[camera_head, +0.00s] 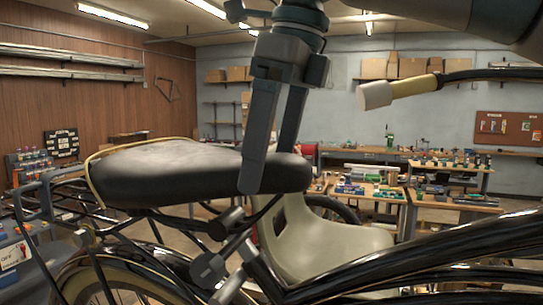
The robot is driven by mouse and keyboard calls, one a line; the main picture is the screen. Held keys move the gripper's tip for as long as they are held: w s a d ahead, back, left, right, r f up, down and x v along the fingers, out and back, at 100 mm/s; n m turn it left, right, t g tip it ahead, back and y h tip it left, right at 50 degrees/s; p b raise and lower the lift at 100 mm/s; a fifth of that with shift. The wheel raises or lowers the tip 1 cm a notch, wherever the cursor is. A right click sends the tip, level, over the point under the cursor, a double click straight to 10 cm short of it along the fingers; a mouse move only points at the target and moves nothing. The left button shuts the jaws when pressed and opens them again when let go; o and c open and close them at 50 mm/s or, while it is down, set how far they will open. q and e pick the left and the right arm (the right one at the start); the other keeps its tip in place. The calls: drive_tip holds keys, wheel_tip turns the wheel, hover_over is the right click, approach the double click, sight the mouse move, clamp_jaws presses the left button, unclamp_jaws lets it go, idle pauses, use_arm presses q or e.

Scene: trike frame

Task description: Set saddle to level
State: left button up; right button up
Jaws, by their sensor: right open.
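The black saddle (170,172) spans the left and middle of the head view, with its broad end at left and its narrow nose at right. Its top looks close to level, the nose perhaps slightly higher; the exact tilt is hard to judge. My right gripper (268,172) comes down from above at the nose. Its fingers are apart, one in front of the nose and the other behind it, its tip hidden by the saddle. I cannot tell whether either finger touches. My left gripper is not in view.
Dark clamps and rods (232,222) sit under the nose. Glossy black frame tubes (420,252) cross the lower right, with a beige seat (325,245) behind. A handlebar grip (376,95) juts in at upper right. Benches with tools (455,200) stand farther back.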

drive_tip(key=shift+d+r, duration=0.15)
drive_tip(key=shift+r, duration=0.5)
drive_tip(key=b+v, duration=0.1)
drive_tip(key=v, duration=0.6)
drive_tip(key=shift+r+b, duration=0.2)
drive_tip(key=shift+b, duration=0.1)
use_arm(q)
drive_tip(key=p, duration=0.1)
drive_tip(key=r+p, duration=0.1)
drive_tip(key=p, duration=0.1)
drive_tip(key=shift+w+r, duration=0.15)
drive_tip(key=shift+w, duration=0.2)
use_arm(e)
drive_tip(key=v, duration=0.8)
drive_tip(key=shift+r, duration=0.35)
drive_tip(key=shift+d, duration=0.1)
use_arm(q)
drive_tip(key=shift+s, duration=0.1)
use_arm(e)
drive_tip(key=shift+s+f, duration=0.1)
